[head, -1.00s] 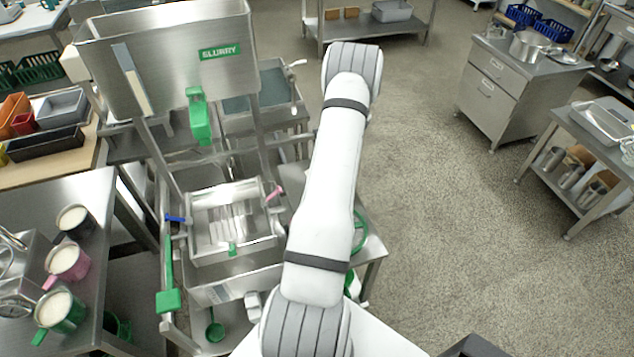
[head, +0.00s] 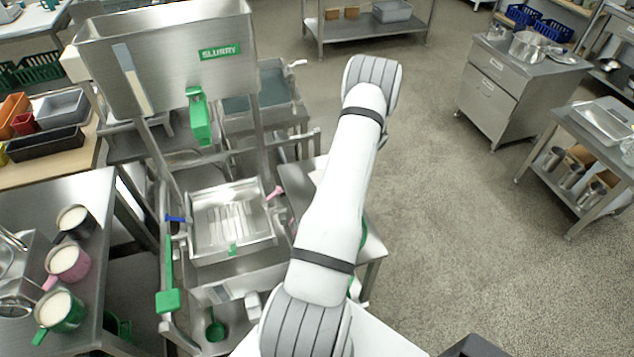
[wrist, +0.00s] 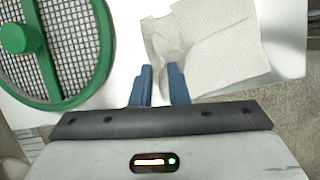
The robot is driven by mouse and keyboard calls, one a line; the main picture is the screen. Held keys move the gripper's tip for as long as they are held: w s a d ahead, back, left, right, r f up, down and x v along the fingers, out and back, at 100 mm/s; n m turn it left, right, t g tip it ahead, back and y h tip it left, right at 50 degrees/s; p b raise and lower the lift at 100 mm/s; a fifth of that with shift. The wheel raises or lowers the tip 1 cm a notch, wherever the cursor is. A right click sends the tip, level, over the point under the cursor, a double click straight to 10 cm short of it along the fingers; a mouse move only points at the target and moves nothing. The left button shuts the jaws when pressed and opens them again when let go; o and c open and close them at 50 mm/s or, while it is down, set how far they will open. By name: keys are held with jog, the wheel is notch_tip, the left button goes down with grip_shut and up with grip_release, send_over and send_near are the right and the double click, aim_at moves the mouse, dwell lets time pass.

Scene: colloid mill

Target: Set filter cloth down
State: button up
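The filter cloth (wrist: 222,45) is an off-white, creased, textured sheet in the upper middle of the wrist view. My gripper (wrist: 160,70) has two blue fingers close together at the cloth's lower left part. The cloth is bunched between the fingertips, and they appear shut on it. The rest of the cloth spreads to the right over a white surface (wrist: 123,42); I cannot tell how much of it touches. In the head view my arm hides the gripper and the cloth.
A green-rimmed mesh sieve (wrist: 103,52) lies left of the fingers. The steel slurry hopper (head: 165,65) stands at the left above a tray (head: 232,245). Mugs, including a pink one (head: 68,262), stand on the left bench.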

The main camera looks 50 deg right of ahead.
jog(key=o, duration=0.6)
